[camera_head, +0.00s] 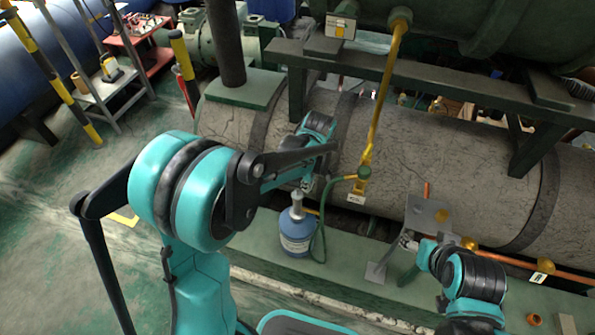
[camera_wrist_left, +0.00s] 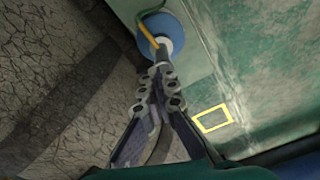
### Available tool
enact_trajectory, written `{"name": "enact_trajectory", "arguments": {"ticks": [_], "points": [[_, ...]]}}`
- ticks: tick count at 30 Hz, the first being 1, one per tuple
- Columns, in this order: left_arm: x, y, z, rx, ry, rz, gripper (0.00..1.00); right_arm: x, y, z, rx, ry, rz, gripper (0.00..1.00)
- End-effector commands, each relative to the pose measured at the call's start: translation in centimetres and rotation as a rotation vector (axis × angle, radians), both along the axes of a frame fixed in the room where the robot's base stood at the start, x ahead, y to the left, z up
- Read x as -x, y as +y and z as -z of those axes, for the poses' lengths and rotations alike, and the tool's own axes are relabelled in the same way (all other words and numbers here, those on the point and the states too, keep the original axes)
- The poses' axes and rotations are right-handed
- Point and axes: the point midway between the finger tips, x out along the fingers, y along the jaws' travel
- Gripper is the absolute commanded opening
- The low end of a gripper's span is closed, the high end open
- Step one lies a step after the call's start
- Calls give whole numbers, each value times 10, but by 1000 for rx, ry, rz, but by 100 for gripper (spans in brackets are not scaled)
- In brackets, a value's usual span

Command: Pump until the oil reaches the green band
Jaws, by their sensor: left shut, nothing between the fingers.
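A blue, round-bodied pump can (camera_head: 296,236) with a pale label and a grey top stands upright on the green ledge. A green hose (camera_head: 320,225) runs from beside it up to a yellow pipe fitting. My left gripper (camera_head: 306,184) is just above the can's top, pointing down, partly hidden by its own wrist. In the left wrist view the shut, empty fingertips (camera_wrist_left: 161,73) point at the can's pale top (camera_wrist_left: 162,46); contact cannot be told. My right gripper (camera_head: 406,242) is by a grey bracket, its fingers too small to read. No green band or oil level can be made out.
A large grey cracked tank (camera_head: 420,140) lies behind the can. A yellow pipe (camera_head: 385,95) drops in front of it. A grey bracket plate (camera_head: 425,215) and copper pipe (camera_head: 515,262) are at the right. Open floor (camera_head: 60,220) is at the left.

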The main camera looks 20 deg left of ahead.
Motion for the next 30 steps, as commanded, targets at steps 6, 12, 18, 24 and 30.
{"name": "enact_trajectory", "arguments": {"ticks": [6,12,18,24,30], "points": [[0,0,-13,-1,-2,0,0,0,0,0,0,0,0,60],[3,-5,-53,-1,-1,1,0,0,0,0,0,0,0,60],[4,-8,-93,0,-1,1,0,0,0,0,0,0,0,60],[5,-10,-115,0,0,0,0,0,0,0,0,0,0,60],[5,-11,-120,0,0,0,0,0,0,0,0,0,0,60]]}}
